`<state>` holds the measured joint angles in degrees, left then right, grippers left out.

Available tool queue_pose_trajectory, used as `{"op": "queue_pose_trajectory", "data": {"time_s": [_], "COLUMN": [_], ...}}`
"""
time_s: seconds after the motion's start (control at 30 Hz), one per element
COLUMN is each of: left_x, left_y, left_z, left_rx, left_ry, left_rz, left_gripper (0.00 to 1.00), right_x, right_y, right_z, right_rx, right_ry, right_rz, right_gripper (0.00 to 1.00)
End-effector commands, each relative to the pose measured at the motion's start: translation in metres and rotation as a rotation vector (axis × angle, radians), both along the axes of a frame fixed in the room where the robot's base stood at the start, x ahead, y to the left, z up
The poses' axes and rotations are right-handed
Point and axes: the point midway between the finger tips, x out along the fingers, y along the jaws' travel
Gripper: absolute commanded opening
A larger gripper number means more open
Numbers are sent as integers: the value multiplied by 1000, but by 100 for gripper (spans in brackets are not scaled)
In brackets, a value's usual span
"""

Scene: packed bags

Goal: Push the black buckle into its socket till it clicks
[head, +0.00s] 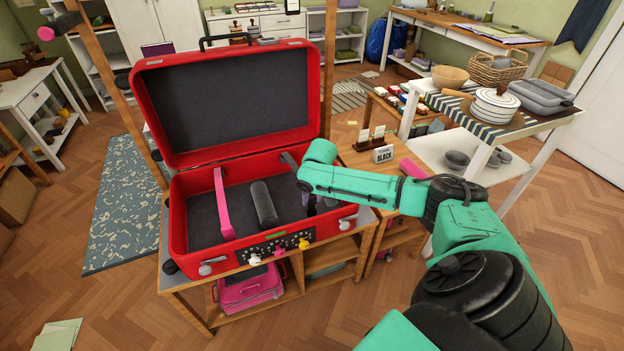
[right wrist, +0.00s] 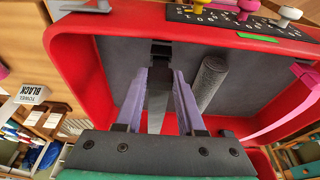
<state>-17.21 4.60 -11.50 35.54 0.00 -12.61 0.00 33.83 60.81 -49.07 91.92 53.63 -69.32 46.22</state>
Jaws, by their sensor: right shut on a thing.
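The red suitcase (head: 183,235) stands open on a low table. A grey strap (head: 289,160) runs from its back wall towards my right gripper (head: 312,204). In the right wrist view, the purple fingers of my right gripper (right wrist: 161,78) are closed in on the grey strap end (right wrist: 157,108). A black buckle piece (right wrist: 161,48) shows just beyond the fingertips, close to the inner front wall. I cannot tell buckle from socket there, or whether they are joined. In the head view my arm largely hides this spot. My left gripper is out of view.
A pink strap (head: 222,203) spans the case's left side, and a dark grey roll (head: 263,203) lies beside the grey strap. A black panel with coloured knobs (head: 270,249) is on the front.

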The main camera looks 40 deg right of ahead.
Motion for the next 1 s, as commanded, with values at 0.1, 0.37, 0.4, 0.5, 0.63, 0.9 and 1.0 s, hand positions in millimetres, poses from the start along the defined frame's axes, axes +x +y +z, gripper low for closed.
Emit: {"op": "queue_pose_trajectory", "data": {"time_s": [0.1, 0.37, 0.4, 0.5, 0.63, 0.9, 1.0], "left_x": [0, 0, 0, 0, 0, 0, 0], "left_y": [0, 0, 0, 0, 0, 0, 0], "left_z": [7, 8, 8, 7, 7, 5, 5], "left_rx": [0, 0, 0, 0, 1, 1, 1], "left_ry": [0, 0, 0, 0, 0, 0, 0], "left_rz": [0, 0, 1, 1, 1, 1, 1], "left_gripper": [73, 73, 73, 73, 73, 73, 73], "right_x": [0, 0, 0, 0, 0, 0, 0], "right_y": [1, 0, 0, 0, 0, 0, 0], "right_z": [2, 0, 0, 0, -2, -8, -10], "right_rx": [2, 0, 0, 0, 0, 0, 0], "right_ry": [2, 0, 0, 0, 0, -1, 0], "right_rz": [0, 0, 0, 0, 0, 0, 0], "right_gripper": [0, 0, 0, 0, 0, 0, 0]}}
